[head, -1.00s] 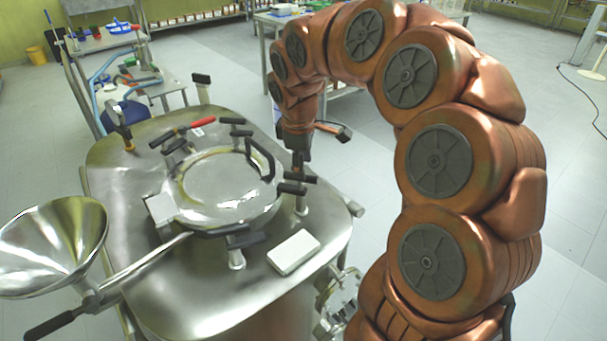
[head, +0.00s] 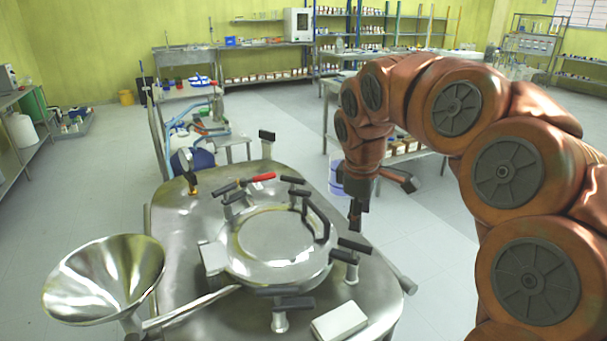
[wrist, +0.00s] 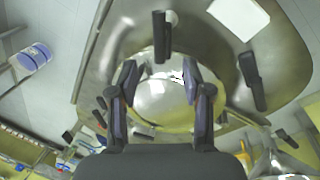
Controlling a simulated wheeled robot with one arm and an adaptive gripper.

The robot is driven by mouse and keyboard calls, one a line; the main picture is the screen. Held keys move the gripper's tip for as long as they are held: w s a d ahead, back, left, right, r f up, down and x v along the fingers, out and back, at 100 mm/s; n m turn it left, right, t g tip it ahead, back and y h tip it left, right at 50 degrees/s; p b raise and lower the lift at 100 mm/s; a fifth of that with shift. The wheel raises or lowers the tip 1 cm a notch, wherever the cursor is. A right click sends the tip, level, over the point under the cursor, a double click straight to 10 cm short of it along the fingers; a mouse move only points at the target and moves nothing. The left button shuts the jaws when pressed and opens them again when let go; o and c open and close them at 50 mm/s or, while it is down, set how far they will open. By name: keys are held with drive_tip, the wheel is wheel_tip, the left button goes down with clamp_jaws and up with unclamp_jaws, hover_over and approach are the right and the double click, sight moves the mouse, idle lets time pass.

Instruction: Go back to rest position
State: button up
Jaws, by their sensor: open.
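My copper-coloured arm arches in from the right in the head view, and my gripper (head: 356,215) hangs at its end, pointing down beside the right edge of the round hatch lid (head: 277,243). In the wrist view my gripper (wrist: 161,85) shows two dark fingers spread apart with nothing between them. The shiny lid (wrist: 160,105) lies beyond the fingers. In the head view a black clamp handle (head: 354,246) is just below the gripper; I cannot tell whether they touch.
The steel reactor top (head: 190,225) carries several black-handled clamps, a red handle (head: 263,177), a white block (head: 339,321) and a funnel (head: 105,280). Behind it stand a small cluttered table (head: 235,140), a blue-and-white drum (head: 336,178) and shelves. Grey floor (head: 290,115) lies open between them.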

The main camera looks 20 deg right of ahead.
drive_tip(key=s+a+f+m+g+p, duration=0.1)
drive_tip(key=s+a+f+m, duration=0.1)
drive_tip(key=s, duration=0.8)
drive_tip(key=s+a+f+m+g+y+p, duration=0.1)
drive_tip(key=s+a+f+m, duration=0.2)
drive_tip(key=s, duration=0.7)
drive_tip(key=s+a+f+m+g+p, duration=0.1)
drive_tip(key=s+a+f+m, duration=0.2)
drive_tip(key=s, duration=0.7)
drive_tip(key=shift+s+a+m, duration=0.3)
drive_tip(key=shift+a+m, duration=0.35)
drive_tip(key=shift+m, duration=0.25)
